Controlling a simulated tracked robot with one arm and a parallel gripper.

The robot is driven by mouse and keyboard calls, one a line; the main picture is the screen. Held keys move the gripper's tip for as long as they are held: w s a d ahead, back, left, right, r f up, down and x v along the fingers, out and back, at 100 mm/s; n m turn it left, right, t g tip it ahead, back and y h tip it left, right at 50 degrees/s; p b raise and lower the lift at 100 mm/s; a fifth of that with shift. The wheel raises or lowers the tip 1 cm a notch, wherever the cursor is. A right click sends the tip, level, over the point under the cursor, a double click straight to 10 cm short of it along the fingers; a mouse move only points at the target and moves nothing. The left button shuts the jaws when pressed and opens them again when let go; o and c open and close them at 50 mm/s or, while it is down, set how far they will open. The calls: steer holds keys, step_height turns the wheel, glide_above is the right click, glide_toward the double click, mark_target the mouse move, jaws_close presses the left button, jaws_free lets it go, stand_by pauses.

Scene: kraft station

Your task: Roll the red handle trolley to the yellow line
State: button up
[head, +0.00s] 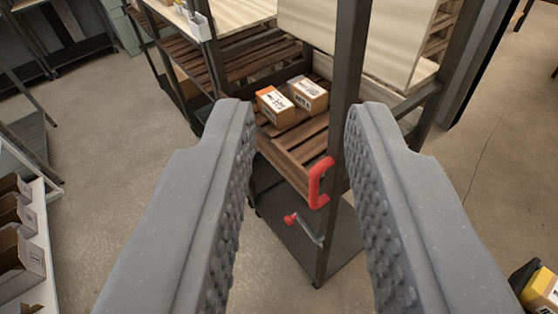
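The trolley is a dark metal frame (347,75) with slatted wooden shelves, in the middle of the head view. Its red handle (319,183) is fixed on the front upright. A crank or lever with a red knob (291,220) shows lower down. My gripper (298,112) is open, with its two grey ridged fingers spread wide. In the picture the upright and the red handle lie between the fingers, nearer the right one; the distance in depth is hard to tell. No contact is visible. I see no yellow line on the floor.
Two small cartons (275,106) sit on the trolley's middle shelf. Pale wooden boards (380,35) are on the upper level. A white shelf with brown boxes (18,240) stands at the left edge. A yellow and black object (540,290) is at lower right. Concrete floor (115,110) is clear at left.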

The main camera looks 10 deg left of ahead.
steer(key=w+a+f+b, duration=0.2)
steer(key=w+a+f, duration=0.1)
steer(key=w+f, duration=0.75)
steer(key=m+t+h+b, duration=0.1)
steer(key=m+h+b, duration=0.2)
steer(key=h+b, duration=0.15)
glide_toward(313, 189)
steer(key=shift+h, duration=0.45)
steer(key=x, duration=1)
steer(key=shift+a+f, duration=0.15)
steer(key=shift+a, duration=0.15)
steer(key=shift+w+d, duration=0.15)
steer(key=shift+w, duration=0.45)
jaws_close()
